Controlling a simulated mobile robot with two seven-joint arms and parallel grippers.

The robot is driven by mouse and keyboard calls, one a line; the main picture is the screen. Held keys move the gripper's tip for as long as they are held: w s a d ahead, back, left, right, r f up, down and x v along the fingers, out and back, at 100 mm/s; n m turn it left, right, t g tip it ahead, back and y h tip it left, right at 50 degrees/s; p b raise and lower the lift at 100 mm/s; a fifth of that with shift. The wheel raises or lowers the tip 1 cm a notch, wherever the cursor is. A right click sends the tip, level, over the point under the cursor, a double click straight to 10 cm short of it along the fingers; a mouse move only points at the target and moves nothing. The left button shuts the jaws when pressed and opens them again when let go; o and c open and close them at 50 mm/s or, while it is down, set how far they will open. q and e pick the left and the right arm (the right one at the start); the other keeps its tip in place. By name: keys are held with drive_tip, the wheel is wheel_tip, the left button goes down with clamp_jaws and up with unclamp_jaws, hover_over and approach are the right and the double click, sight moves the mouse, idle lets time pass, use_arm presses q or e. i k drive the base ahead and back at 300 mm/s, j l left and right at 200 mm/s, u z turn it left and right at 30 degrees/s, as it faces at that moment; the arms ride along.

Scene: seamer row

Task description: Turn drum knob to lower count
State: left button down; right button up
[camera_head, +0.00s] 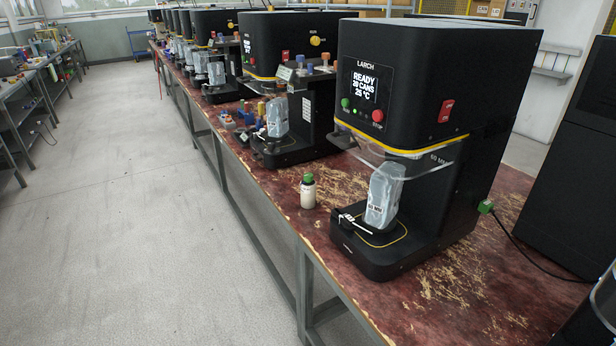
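The nearest seamer (440,80), a black machine labelled LARCH, stands on the worn red bench. Its lit display (364,82) reads READY, what looks like 20 CANS, and 25 °C. A green button (345,103) and a red button (377,115) sit below the display, and a red switch (446,111) is on its side. I cannot make out a drum knob on this machine. A round yellow knob (316,41) shows on the side of the second machine (275,45); its setting is too small to read. Neither gripper is in view.
A silvery pouch (384,195) stands on the near machine's base. A small white bottle with a green cap (308,191) stands on the bench (440,300) beside it. More machines line the bench behind. The pale floor (120,200) on the left is clear.

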sight(308, 177)
drive_tip(key=j+z, duration=0.15)
drive_tip(key=j, duration=0.85)
drive_tip(key=j+z, duration=0.2)
drive_tip(key=j, duration=0.75)
drive_tip(key=j+z, duration=0.15)
drive_tip(key=j, duration=0.85)
